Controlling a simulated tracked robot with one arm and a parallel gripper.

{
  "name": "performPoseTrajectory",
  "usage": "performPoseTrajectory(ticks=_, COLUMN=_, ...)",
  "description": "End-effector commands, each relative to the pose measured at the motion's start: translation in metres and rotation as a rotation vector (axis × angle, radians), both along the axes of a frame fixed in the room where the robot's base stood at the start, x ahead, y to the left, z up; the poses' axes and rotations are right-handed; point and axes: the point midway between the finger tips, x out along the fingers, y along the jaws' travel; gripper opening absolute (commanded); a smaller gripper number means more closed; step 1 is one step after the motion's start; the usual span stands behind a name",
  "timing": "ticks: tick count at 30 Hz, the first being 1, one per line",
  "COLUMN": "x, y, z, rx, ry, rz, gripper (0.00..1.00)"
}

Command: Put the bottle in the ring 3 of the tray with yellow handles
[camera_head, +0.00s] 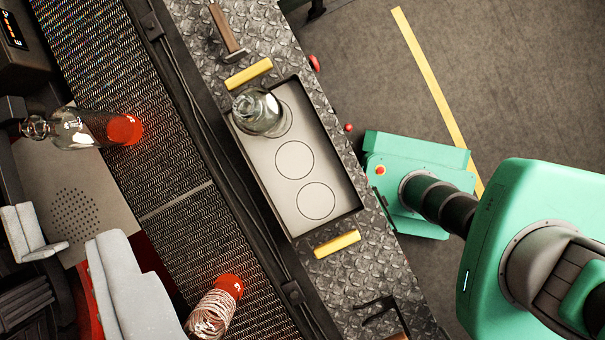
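The tray (260,181) is grey with a dark rim and a yellow handle beyond each short end: the upper handle (249,74) and the lower handle (337,243). Three drawn rings run along its floor. A clear glass bottle (256,112) appears to stand at the uppermost ring and covers part of it. The middle ring (294,160) and lowest ring (315,201) are empty; I see no ring numbers. A textured bottle (212,313) with a red base is cut by the bottom edge. My gripper is not visible.
The tray lies on a metal tread-plate ledge (345,275) beside a dark mesh conveyor (185,165). A hammer (228,35) lies above the tray. Pale mould-like parts (130,290) stand at lower left. Open floor (500,75) is upper right.

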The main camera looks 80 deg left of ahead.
Motion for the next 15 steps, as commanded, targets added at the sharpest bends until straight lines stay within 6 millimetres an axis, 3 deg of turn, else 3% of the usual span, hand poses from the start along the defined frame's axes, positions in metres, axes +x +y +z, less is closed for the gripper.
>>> performPoseTrajectory(ticks=1, x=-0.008, y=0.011, z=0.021, rx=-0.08, ry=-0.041, rz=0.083, gripper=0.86)
performPoseTrajectory(ticks=9, x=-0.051, y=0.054, z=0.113, rx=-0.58, ry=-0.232, rz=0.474, gripper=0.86)
performPoseTrajectory(ticks=15, x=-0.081, y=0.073, z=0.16, rx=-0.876, ry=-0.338, rz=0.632, gripper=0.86)
